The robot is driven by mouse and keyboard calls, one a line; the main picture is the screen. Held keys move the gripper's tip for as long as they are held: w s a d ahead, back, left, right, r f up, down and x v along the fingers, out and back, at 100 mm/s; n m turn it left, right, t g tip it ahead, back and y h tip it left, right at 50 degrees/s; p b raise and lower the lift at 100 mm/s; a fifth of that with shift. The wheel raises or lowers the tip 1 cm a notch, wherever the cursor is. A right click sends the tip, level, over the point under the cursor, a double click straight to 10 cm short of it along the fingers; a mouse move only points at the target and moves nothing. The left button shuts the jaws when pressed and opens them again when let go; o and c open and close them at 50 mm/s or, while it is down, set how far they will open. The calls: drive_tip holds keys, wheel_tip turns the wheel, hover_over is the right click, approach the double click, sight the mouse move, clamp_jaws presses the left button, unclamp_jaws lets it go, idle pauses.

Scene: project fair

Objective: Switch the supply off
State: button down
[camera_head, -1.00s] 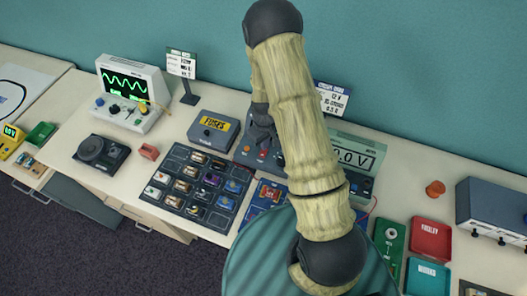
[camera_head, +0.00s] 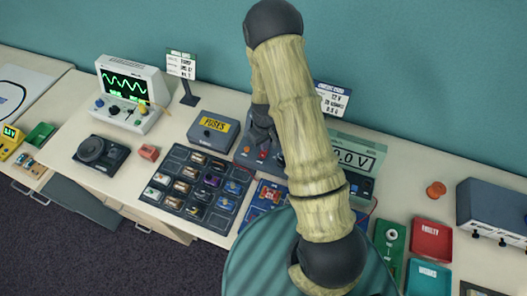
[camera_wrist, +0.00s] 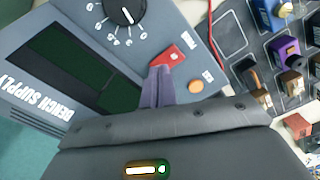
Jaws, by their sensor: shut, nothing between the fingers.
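The bench supply (camera_wrist: 75,65) fills the upper left of the wrist view, with its name on the casing. Its display (camera_wrist: 75,45) is dark, with no digits visible. A white-marked red switch (camera_wrist: 172,56) sits between a black dial (camera_wrist: 124,10) and an orange round part (camera_wrist: 195,87). My gripper (camera_wrist: 160,73) is shut and empty, its fingertips at the lower edge of the red switch. I cannot tell whether they touch it, and they hide part of it. In the head view the supply (camera_head: 246,152) is partly hidden by my arm, with my gripper (camera_head: 265,138) over its front.
A fuses box (camera_head: 213,130) and a tray of components (camera_head: 195,188) stand left of the supply. A voltage display (camera_head: 355,157) stands to its right, partly behind my arm. A sign (camera_head: 332,100) stands behind. Red and teal trays (camera_head: 430,240) lie further right.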

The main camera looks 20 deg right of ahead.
wheel_tip(320, 180, up, 6)
drive_tip(key=p, duration=0.4)
drive_tip(key=shift+r, duration=0.2)
idle(0.7)
drive_tip(key=s+r+m+t+b, duration=0.2)
drive_tip(key=s+r+m+b, duration=0.2)
drive_tip(key=s+r+b, duration=0.4)
drive_tip(key=s+r, duration=0.6)
drive_tip(key=shift+s+m+t, duration=0.2)
drive_tip(key=shift+m+t, duration=0.1)
drive_tip(key=shift+m, duration=0.1)
drive_tip(key=shift+d, duration=0.15)
